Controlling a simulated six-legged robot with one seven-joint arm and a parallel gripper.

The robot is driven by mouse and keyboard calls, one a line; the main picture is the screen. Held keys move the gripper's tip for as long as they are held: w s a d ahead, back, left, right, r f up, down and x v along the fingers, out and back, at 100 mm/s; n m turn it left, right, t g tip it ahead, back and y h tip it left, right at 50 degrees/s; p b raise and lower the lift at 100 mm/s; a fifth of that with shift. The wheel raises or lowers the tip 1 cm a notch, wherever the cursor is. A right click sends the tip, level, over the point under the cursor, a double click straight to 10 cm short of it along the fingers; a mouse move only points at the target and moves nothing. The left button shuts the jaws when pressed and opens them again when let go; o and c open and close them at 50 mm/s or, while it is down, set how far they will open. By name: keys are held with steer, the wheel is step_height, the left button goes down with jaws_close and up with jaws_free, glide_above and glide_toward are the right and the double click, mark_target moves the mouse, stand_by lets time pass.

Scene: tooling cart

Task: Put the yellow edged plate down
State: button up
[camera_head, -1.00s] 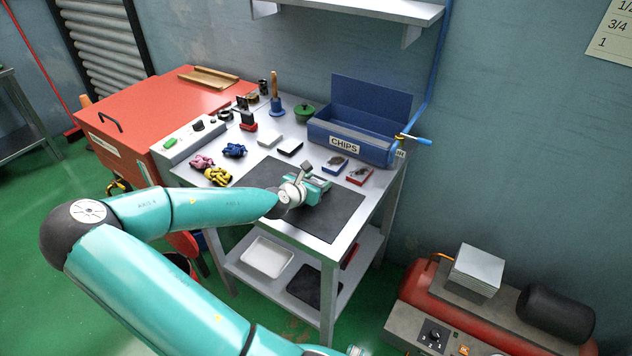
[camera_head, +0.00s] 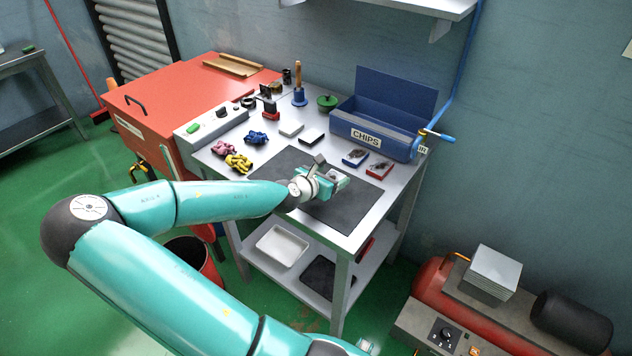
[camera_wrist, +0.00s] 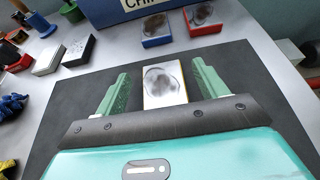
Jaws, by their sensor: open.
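The yellow edged plate (camera_wrist: 165,86), pale with a dark round smudge on its face, is over the black mat (camera_wrist: 248,84) in the wrist view. It lies between the two green fingers of my gripper (camera_wrist: 160,68), with a gap on each side. The gripper is open. The plate's near end is hidden behind the gripper body, and I cannot tell whether it rests flat on the mat. In the head view my gripper (camera_head: 332,178) is low over the mat, and the plate is mostly hidden there.
A blue edged plate (camera_head: 355,157) and a red edged plate (camera_head: 379,169) lie behind the mat. The blue CHIPS bin (camera_head: 385,140) stands at the back. White and black blocks, knotted coloured pieces and small tools sit left. The mat around the gripper is clear.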

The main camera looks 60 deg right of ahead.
steer(key=v, duration=0.8)
steer(key=shift+a+r, duration=0.1)
steer(key=shift+a, duration=0.25)
steer(key=shift+w, duration=0.1)
